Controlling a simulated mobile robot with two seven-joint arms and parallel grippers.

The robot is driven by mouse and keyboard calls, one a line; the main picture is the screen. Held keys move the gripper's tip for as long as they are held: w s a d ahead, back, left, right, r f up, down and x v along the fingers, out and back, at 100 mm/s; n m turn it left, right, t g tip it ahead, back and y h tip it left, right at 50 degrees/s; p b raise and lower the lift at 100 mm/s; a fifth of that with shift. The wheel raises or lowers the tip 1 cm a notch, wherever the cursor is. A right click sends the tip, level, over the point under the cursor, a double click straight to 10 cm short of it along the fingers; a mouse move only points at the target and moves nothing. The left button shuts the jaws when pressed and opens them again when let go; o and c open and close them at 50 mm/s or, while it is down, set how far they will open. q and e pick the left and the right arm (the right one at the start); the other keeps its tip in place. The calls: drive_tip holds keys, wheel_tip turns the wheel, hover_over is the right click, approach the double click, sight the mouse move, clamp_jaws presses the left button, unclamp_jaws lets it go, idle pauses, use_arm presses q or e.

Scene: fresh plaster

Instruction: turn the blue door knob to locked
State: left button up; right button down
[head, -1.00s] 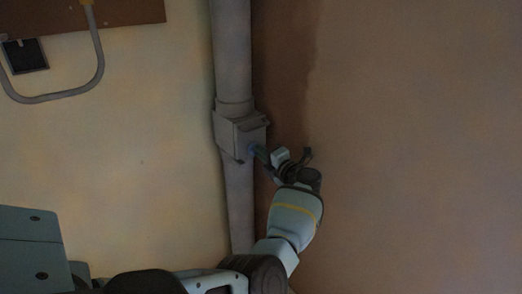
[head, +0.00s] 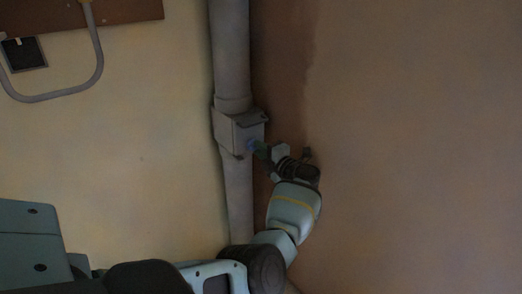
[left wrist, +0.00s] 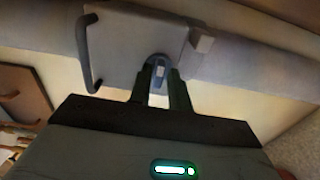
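The blue door knob (head: 252,146) is on the front of a pale grey box (head: 229,131) set on a vertical pipe. In the left wrist view the blue knob (left wrist: 158,63) shows between the tips of my left gripper (left wrist: 160,78). The two fingers stand one on each side of the knob's raised grip and appear closed on it. In the head view my left gripper (head: 262,153) reaches the knob from the lower right, and its fingertips partly cover it. The knob's locked or unlocked marking cannot be read. My right gripper is not in view.
A thick grey pipe (head: 230,55) runs down the wall corner. The box has a dark bar handle (left wrist: 84,50) and a small pale block (left wrist: 202,41). A brown board (head: 120,10), a curved grey tube (head: 97,65) and a dark vent (head: 25,54) are upper left. The brown wall is bare.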

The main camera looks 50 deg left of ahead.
use_arm(q)
drive_tip(key=shift+o, duration=1.2)
drive_tip(key=shift+d, duration=0.1)
drive_tip(key=d, duration=0.7)
drive_tip(key=shift+s+d+p, duration=0.3)
drive_tip(key=shift+s, duration=0.05)
